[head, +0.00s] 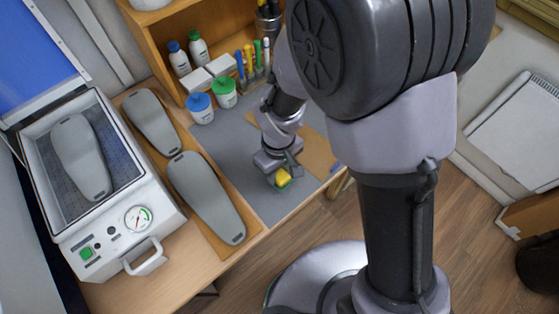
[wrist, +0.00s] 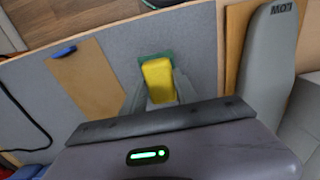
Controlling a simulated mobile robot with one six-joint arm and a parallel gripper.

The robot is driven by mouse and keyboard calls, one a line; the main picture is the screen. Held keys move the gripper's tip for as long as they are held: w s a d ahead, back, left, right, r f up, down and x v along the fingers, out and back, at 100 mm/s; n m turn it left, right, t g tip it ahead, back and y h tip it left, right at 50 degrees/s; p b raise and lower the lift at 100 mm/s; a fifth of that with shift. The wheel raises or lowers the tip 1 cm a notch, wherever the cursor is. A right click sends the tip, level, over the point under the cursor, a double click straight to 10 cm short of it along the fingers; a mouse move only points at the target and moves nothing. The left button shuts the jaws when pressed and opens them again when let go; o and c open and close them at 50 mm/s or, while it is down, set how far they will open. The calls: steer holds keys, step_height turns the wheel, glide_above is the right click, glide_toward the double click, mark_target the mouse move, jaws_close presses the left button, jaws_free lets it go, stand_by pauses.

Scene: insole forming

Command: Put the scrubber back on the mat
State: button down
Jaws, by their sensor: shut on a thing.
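The scrubber (head: 283,177) is a small yellow block with a green underside. It is between the fingers of my gripper (head: 281,175), which is shut on it. In the wrist view the scrubber (wrist: 158,80) shows between the two grey fingers (wrist: 155,95), its green layer at the far edge. The grey mat (head: 264,205) lies below on the wooden table, and it fills much of the wrist view (wrist: 205,40). The scrubber is over the mat near its front edge. I cannot tell whether it touches the mat.
Grey insole forms (head: 205,197) lie on a wooden board left of the mat. A forming press (head: 125,222) with its lid open stands further left. A brown sheet (wrist: 85,78) lies on the mat beside my gripper. Blue-lidded (head: 200,108) and green-lidded (head: 224,92) jars stand behind.

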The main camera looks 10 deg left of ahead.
steer(key=shift+a+f+b, duration=0.1)
steer(key=shift+f+b, duration=0.35)
steer(key=shift+f, duration=1)
steer(key=c, duration=0.9)
jaws_free()
steer(key=shift+c, duration=0.2)
